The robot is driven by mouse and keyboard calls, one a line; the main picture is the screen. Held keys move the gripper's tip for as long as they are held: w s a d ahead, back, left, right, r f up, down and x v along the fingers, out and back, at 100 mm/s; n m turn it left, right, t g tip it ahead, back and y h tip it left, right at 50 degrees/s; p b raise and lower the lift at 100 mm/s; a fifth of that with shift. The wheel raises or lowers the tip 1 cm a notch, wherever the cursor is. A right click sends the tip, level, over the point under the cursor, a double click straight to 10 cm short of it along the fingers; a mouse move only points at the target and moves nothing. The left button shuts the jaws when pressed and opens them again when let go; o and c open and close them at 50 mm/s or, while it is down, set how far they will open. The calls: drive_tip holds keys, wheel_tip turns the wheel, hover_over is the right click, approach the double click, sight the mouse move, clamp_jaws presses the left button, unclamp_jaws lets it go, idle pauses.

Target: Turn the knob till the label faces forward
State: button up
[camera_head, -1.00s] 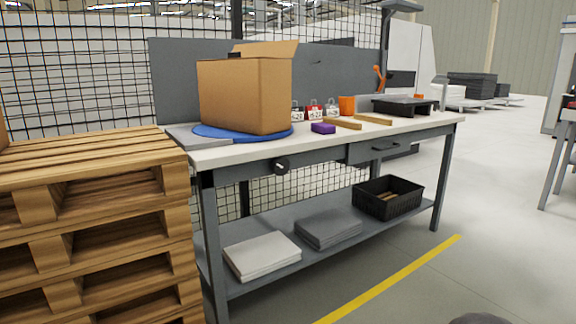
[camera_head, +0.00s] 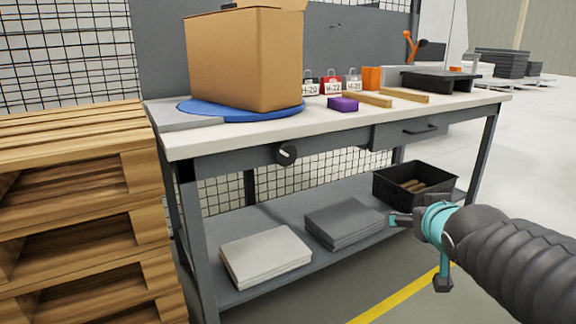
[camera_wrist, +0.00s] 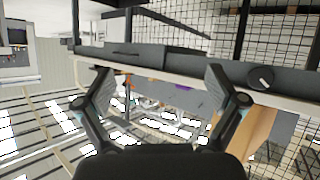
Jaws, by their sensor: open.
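A black round knob (camera_head: 287,154) with a light mark sits on the front apron of the workbench, below the tabletop edge. In the wrist view the knob (camera_wrist: 262,78) shows at the right, outside the fingers. A cardboard box (camera_head: 245,58) stands on a blue round turntable (camera_head: 192,106) above the knob; no label shows on the box's visible sides. My gripper (camera_head: 392,219) is at the right, in front of the lower shelf, apart from the knob. In the wrist view my gripper (camera_wrist: 160,72) is open, with nothing between its fingers.
The workbench tabletop (camera_head: 240,135) holds a purple block (camera_head: 343,104), wooden strips and several tagged items. A drawer handle (camera_head: 421,130) is right of the knob. Wooden pallets (camera_head: 75,200) stand at the left. The lower shelf holds stacked panels (camera_head: 265,256) and a black crate (camera_head: 388,187).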

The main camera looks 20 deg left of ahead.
drive_tip(key=w+a+n+t+y+b, duration=0.2)
drive_tip(key=w+a+n+y, duration=0.15)
drive_tip(key=w+a, duration=0.45)
drive_tip(key=n+g+y+b, duration=0.1)
drive_tip(key=n+g+y, duration=0.1)
drive_tip(key=n+y, duration=0.35)
approach(287, 157)
drive_tip(key=w+a, duration=0.2)
drive_tip(key=w+a+m+y, duration=0.1)
drive_tip(key=w+a, duration=0.2)
drive_tip(key=w+a+f+m, duration=0.1)
drive_tip(key=w+a, duration=0.1)
drive_tip(key=w, duration=0.1)
drive_tip(key=shift+w+a, duration=0.2)
drive_tip(key=shift+a, duration=0.05)
drive_tip(key=shift+c, duration=0.2)
drive_tip(key=c, duration=1.1)
